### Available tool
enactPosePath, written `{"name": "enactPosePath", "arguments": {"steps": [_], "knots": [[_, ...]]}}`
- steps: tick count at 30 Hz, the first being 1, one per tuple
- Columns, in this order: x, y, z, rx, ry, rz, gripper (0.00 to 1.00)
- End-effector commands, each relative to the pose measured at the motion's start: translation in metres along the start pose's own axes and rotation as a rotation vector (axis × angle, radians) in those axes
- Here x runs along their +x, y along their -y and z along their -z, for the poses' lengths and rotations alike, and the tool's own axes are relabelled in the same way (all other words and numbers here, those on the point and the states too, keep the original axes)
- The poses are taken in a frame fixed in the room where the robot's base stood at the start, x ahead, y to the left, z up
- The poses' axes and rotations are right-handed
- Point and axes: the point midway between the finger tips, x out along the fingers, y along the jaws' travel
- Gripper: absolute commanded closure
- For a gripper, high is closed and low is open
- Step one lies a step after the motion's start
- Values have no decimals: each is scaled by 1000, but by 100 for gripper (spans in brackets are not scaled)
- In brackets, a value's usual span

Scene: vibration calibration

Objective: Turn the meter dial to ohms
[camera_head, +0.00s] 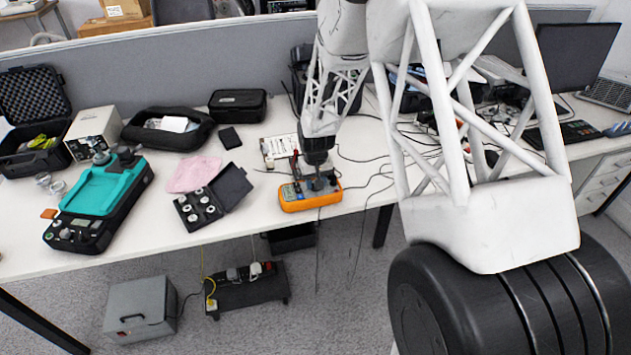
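The meter (297,203) is an orange handheld unit lying on the white table near its front edge. Its dial is hidden under my gripper, so its setting cannot be read. My gripper (318,181) points down over the right half of the meter, at the end of my white lattice arm. Its tips are at or just above the meter's face; contact cannot be told. The fingers are too small and dark to show whether they are open or shut.
Left of the meter are an open black case of round weights (201,207), a pink cloth (194,174) and a teal-topped shaker unit (98,200). A small white board (278,149) lies behind the meter. Thin cables (375,160) run to its right. The table's front edge is close.

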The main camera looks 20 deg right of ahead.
Motion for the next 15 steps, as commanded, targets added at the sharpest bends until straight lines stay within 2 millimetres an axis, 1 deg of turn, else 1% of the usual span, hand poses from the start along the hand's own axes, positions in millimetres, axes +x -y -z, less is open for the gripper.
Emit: {"name": "enactPosePath", "arguments": {"steps": [15], "knots": [[0,0,0,388,0,0,87]]}}
